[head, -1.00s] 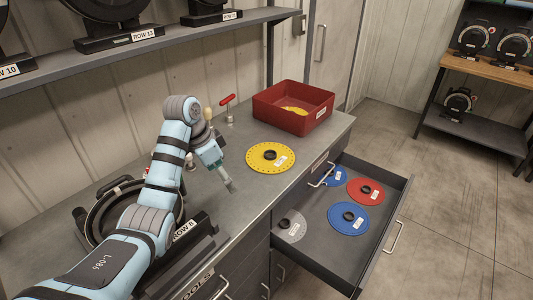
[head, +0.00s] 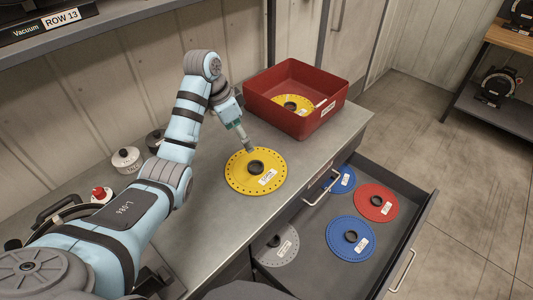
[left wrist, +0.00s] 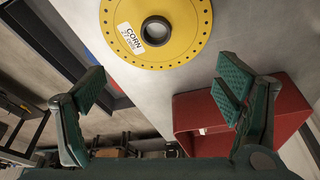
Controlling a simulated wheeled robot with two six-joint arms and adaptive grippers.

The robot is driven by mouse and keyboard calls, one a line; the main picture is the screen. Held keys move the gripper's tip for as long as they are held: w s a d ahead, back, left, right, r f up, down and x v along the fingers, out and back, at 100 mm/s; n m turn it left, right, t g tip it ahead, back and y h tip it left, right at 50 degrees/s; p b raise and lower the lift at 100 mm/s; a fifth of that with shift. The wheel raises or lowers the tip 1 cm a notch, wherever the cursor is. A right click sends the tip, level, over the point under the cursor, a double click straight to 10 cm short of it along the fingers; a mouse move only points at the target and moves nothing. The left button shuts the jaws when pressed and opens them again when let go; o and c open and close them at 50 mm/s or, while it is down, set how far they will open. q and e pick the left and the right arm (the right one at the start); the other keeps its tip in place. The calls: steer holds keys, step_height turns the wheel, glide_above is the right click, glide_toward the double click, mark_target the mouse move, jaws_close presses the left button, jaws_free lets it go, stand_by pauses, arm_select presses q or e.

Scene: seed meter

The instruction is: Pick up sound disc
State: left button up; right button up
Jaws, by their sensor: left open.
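A yellow disc (head: 238,178) with a black hub and a white label lies flat on the grey counter. In the left wrist view the same yellow disc (left wrist: 190,35) reads "CORN" and looks whole where it shows; its upper part is cut off by the frame. My left gripper (head: 247,147) is at the disc's far edge, pointing down. In the left wrist view my left gripper (left wrist: 160,88) is open, with nothing between its fingers and the disc beyond the fingertips. I cannot tell whether it touches the disc. My right gripper is not in view.
A red bin (head: 316,121) holding another yellow disc (head: 285,102) stands just behind. An open drawer (head: 378,246) in front holds a red disc (head: 375,203), two blue discs (head: 349,250) and a grey disc (head: 290,252). A shelf (head: 130,38) runs above the counter.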

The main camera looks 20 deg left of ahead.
arm_select(q)
step_height(320, 180, down, 3)
steer(key=b, duration=0.3)
glide_toward(258, 170)
steer(key=x, duration=0.6)
steer(key=shift+w+a+f+b, duration=0.1)
steer(key=shift+w+f+b, duration=0.2)
steer(key=shift+f, duration=0.1)
steer(key=shift+s+r, duration=0.15)
steer(key=shift+s, duration=0.1)
steer(key=c, duration=1.3)
steer(key=shift+s, duration=0.2)
steer(key=c, duration=0.5)
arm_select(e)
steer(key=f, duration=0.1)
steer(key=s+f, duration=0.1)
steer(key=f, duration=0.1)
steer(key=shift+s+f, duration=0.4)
